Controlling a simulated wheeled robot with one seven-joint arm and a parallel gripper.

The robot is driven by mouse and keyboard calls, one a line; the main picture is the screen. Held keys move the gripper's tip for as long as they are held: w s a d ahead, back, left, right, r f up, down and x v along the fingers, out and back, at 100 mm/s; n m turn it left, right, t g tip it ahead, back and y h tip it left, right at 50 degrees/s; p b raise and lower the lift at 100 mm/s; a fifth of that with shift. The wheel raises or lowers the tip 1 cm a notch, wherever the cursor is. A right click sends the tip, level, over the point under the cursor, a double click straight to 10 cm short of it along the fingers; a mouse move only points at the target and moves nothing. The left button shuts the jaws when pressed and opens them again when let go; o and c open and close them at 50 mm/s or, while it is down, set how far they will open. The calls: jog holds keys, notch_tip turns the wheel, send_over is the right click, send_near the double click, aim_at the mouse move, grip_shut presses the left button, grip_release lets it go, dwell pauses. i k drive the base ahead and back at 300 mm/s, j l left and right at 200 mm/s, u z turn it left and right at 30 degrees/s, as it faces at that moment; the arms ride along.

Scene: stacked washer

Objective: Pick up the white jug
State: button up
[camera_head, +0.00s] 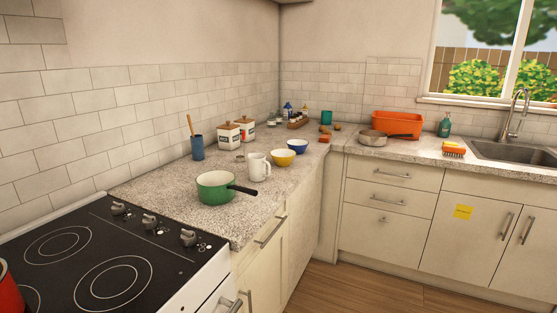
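The white jug (257,168) stands upright on the speckled countertop (262,206), left of the picture's middle. Its handle seems to face right. A green pan (215,187) sits just in front of it to the left, its dark handle pointing right below the jug. A yellow bowl (283,158) is close behind the jug to the right. My gripper is not in this view.
White canisters (229,136) and a blue utensil holder (197,147) stand behind, by the tiled wall. A blue bowl (298,146) is farther back. The stove (100,255) is at the front left. Wooden floor (350,290) is clear at the lower right.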

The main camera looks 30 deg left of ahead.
aim_at(258, 162)
jog(key=i+u, duration=0.15)
jog(key=i, duration=0.6)
jog(key=i+l+u, duration=0.1)
jog(key=i, duration=0.65)
jog(key=i+u, duration=0.25)
jog(key=u, duration=0.2)
jog(key=i+l+u, duration=0.1)
jog(key=i+u, duration=0.15)
jog(key=u, duration=0.15)
jog(key=i+l+u, duration=0.2)
jog(key=u, duration=0.25)
jog(key=i+l+u, duration=0.25)
jog(key=u, duration=0.15)
jog(key=i+l+u, duration=0.2)
jog(key=u, duration=0.25)
jog(key=l, duration=0.1)
